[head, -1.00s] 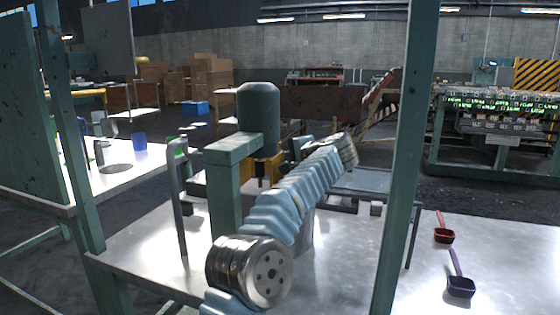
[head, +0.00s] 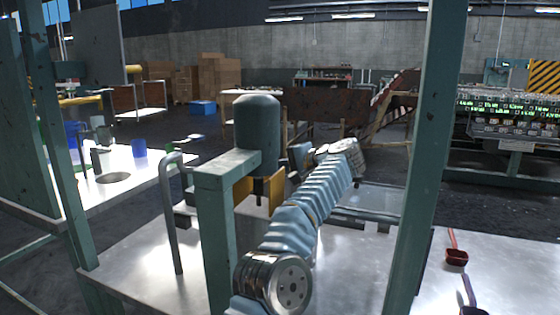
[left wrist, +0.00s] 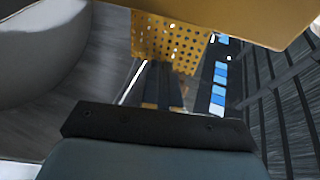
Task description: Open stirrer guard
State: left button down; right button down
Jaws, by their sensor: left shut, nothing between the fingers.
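The stirrer stands on the metal table, with a green domed motor (head: 257,135) on a green upright frame (head: 215,235). Its yellow guard (head: 278,192) shows below the motor, partly hidden by the frame and my arm. In the left wrist view a plain yellow panel (left wrist: 235,15) crosses the top, with a perforated yellow plate (left wrist: 165,38) below it. My left gripper (left wrist: 162,78) is shut and empty, its dark fingers just below the perforated plate; I cannot tell whether they touch. My arm's blue bellows hide the gripper in the head view. My right gripper is not in view.
A green post (head: 420,160) rises right of the stirrer. A grey bent bar (head: 170,205) stands to its left. A red scoop (head: 455,255) and a dark purple scoop (head: 471,298) lie at the right. The metal table (head: 350,265) is bare between the arm and the post.

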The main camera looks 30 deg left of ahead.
pick_arm(q)
jog(key=shift+a+n+g+p, duration=0.2)
jog(key=shift+n+g+p, duration=0.1)
jog(key=shift+g+p, duration=0.1)
jog(key=w+v, duration=0.1)
jog(key=v, duration=0.6)
jog(key=shift+s+d+p, duration=0.3)
jog(key=shift+s+p, duration=0.1)
jog(key=shift+s, duration=0.05)
